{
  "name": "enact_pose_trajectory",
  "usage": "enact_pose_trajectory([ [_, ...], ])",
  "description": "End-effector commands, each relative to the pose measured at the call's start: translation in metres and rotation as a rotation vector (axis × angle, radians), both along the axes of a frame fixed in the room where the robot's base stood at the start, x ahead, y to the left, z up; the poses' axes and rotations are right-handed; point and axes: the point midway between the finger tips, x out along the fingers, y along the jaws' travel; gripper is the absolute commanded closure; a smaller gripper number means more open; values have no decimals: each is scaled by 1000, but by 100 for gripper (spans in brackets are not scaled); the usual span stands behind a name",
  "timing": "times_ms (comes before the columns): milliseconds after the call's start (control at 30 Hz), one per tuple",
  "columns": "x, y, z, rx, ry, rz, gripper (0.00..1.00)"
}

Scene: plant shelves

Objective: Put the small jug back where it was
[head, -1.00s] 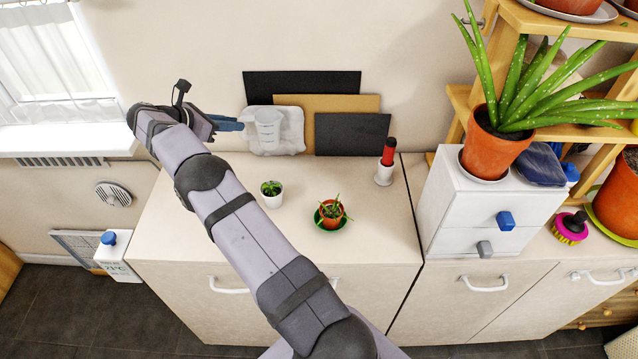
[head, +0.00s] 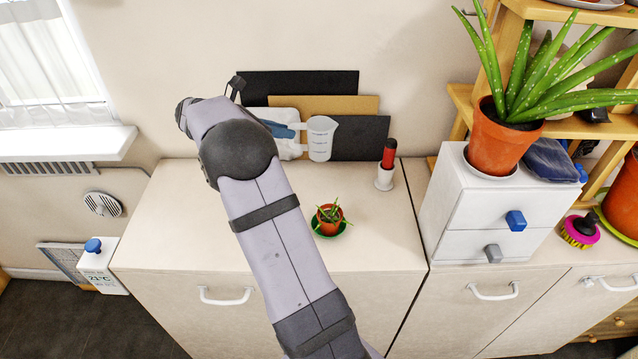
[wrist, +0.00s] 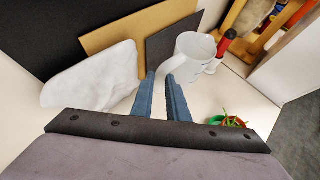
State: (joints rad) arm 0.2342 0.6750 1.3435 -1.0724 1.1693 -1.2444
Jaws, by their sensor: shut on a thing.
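The small jug (head: 321,138) is a translucent white measuring jug with markings on its side. In the head view it is held upright in front of the dark boards, above the back of the cabinet top. My gripper (head: 298,127) has blue fingers, partly hidden behind my arm, and reaches the jug from the left. In the wrist view the jug (wrist: 190,58) is at the tips of the blue fingers of my gripper (wrist: 165,82), which are shut on it. Whether its base touches anything is hard to tell.
A crumpled white sheet-like object (head: 287,147) leans by the boards (head: 361,137). A red-handled tool stands in a white holder (head: 384,178) to the right. A small potted plant on a green saucer (head: 330,220) stands in front. White drawers (head: 490,215) bound the right side.

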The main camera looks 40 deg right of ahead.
Motion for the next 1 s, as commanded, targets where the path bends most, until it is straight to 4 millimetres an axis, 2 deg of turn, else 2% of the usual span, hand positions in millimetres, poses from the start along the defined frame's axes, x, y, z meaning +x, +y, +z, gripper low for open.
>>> enact_pose_trajectory([
  [133,-3,2,-8,0,6,27,100],
  [367,1,2,-11,2,24,62,100],
  [467,1,2,-19,3,26,61,100],
  [800,1,2,-65,3,26,61,100],
  [1000,1,2,-72,2,23,61,100],
])
